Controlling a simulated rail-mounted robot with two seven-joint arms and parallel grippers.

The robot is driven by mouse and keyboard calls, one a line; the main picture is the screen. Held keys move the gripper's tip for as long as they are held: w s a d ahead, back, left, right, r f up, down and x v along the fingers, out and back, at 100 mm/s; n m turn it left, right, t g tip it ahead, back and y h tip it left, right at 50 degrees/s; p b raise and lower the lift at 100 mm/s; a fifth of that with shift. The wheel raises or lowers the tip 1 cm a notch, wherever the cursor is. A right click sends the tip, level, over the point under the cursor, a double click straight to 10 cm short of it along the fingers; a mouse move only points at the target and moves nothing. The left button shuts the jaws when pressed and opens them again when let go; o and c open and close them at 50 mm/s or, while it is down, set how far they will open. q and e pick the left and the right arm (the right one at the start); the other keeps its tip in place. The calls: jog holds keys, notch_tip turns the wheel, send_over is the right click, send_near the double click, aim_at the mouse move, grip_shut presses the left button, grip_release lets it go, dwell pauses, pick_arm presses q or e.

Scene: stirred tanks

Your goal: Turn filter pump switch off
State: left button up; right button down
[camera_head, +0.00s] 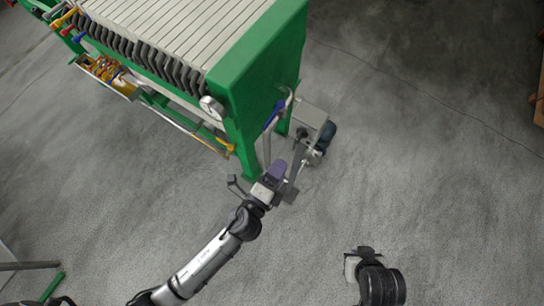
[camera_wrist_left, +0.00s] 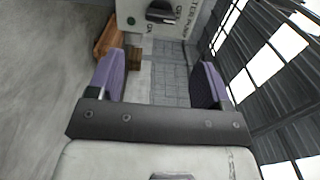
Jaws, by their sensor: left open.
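The filter pump switch (camera_wrist_left: 163,12) is a dark rotary knob on a pale panel (camera_wrist_left: 190,22) at the top edge of the left wrist view. Its printed label is partly cut off, and a small green spot (camera_wrist_left: 131,20) sits beside it. My left gripper (camera_wrist_left: 158,78) is open, its two purple fingers apart with nothing between them. The knob lies beyond the fingertips, apart from them. In the head view my left gripper (camera_head: 281,178) is near the green press's end, just below a grey box (camera_head: 309,116); the knob cannot be made out there. My right gripper (camera_head: 362,262) is at the bottom right, its jaws unclear.
The green filter press (camera_head: 262,75) with its pale plates fills the upper left. A blue-handled valve and pipe (camera_head: 273,117) stand close to my left gripper. The grey floor (camera_head: 430,160) is clear on the right. A wooden object (camera_head: 538,100) stands at the right edge.

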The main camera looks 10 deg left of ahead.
pick_arm(q)
jog(key=shift+v, duration=1.6)
jog(key=s+a+f+n+g+y, duration=0.1)
jog(key=a+f+n+g+y, duration=0.3)
jog(key=n, duration=0.4)
jog(key=s+a+f+n+g+y, duration=0.1)
jog(key=a+f+n+g+y, duration=0.2)
jog(key=a+n, duration=0.35)
jog(key=s+a+r+n+g, duration=0.1)
jog(key=s+a+n+g, duration=0.55)
jog(key=s, duration=0.65)
notch_tip(320, 180, up, 25)
jog(key=p, duration=2.4)
notch_tip(320, 180, down, 45)
jog(key=b, duration=4.4)
jog(key=shift+m+h+b, duration=0.3)
jog(key=shift+h, duration=0.1)
